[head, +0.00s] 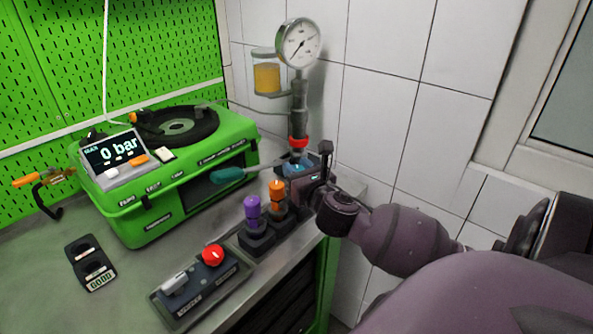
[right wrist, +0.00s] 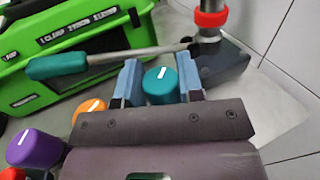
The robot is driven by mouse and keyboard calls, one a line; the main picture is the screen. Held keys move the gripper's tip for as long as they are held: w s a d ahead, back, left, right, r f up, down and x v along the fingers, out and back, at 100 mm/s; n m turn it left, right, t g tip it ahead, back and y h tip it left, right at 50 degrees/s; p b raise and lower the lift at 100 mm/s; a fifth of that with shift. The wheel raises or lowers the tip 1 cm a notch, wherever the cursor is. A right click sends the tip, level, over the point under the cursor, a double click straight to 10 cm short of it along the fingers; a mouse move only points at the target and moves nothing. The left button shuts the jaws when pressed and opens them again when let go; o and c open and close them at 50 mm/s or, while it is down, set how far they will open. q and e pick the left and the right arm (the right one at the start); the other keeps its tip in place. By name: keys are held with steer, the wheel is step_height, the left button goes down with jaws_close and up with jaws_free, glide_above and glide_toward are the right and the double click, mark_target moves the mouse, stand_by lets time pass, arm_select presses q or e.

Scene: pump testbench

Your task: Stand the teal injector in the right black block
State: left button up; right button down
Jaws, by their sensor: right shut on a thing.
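My right gripper (head: 298,168) is at the far end of the row of black blocks. In the right wrist view its two blue fingers (right wrist: 160,84) are shut on the teal injector (right wrist: 160,86), whose round cap with a white line shows between them. The injector's lower part and what lies under it are hidden, so I cannot tell whether it is in a block. The orange injector (head: 277,191) stands in one black block and the purple injector (head: 252,209) in the nearer black block (head: 257,242). The right black block is not clearly seen. My left gripper is not in view.
A teal-handled lever (head: 227,175) reaches out close to my right gripper. The gauge column with a red ring (head: 298,142) stands just behind. The green tester (head: 180,195) is to the left, and a control box with a red button (head: 212,255) is in front.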

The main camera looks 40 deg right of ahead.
steer(key=shift+f, duration=0.15)
steer(key=c, duration=0.8)
jaws_free()
steer(key=shift+o, duration=0.2)
steer(key=shift+r, duration=0.3)
steer(key=v, duration=1.2)
steer(key=s+a+f+m+g, duration=0.1)
steer(key=f+m, duration=0.3)
steer(key=f, duration=0.1)
steer(key=s+a+f+m+g+y, duration=0.1)
steer(key=f+m, duration=0.4)
steer(key=a+f+m+g+y, duration=0.1)
steer(key=f+m+g, duration=0.1)
steer(key=f+m, duration=0.2)
steer(key=shift+s+f+m, duration=0.3)
steer(key=shift+s+f, duration=0.1)
steer(key=shift+f, duration=0.2)
steer(key=s+a+f+m+g+y, duration=0.1)
steer(key=a+f+m, duration=0.3)
steer(key=m, duration=0.5)
steer(key=s+a+f+m+g+y, duration=0.1)
steer(key=s+a+f+m, duration=0.3)
steer(key=f+m, duration=0.5)
steer(key=shift+s+a+y, duration=0.25)
steer(key=shift+a+y, duration=0.25)
